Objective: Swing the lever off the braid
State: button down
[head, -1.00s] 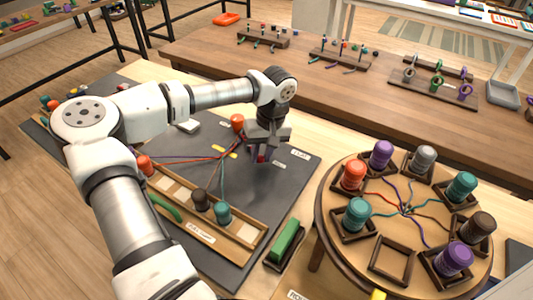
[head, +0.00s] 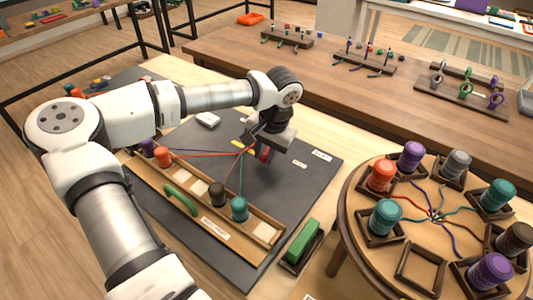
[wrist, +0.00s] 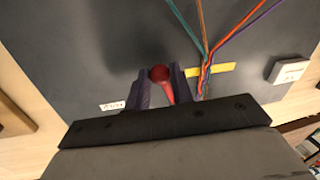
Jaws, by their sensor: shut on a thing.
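My gripper (head: 264,154) is over the dark board (head: 300,195). In the wrist view its purple fingers are shut on the lever (wrist: 160,74), a red ball knob on a red rod. The rod's lower end is hidden behind my gripper's body. The braid (wrist: 204,88) lies just right of the right finger. In the head view my gripper hides most of the lever.
A wooden rack (head: 265,235) holds the cords' bobbins left of my gripper. A green block (head: 303,240) lies in a holder at the board's near right. A round bobbin stand (head: 350,235) is at right.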

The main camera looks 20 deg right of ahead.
jog(key=shift+w+r, duration=0.1)
jog(key=shift+w, duration=0.05)
dwell(0.3)
jog(key=c, duration=1.2)
grip_release()
jog(key=shift+c, duration=0.2)
notch_tip(320, 180, up, 14)
jog(key=s+d+b, duration=0.1)
jog(key=s, duration=0.1)
jog(key=shift+d+f, duration=0.25)
jog(key=shift+d, duration=0.15)
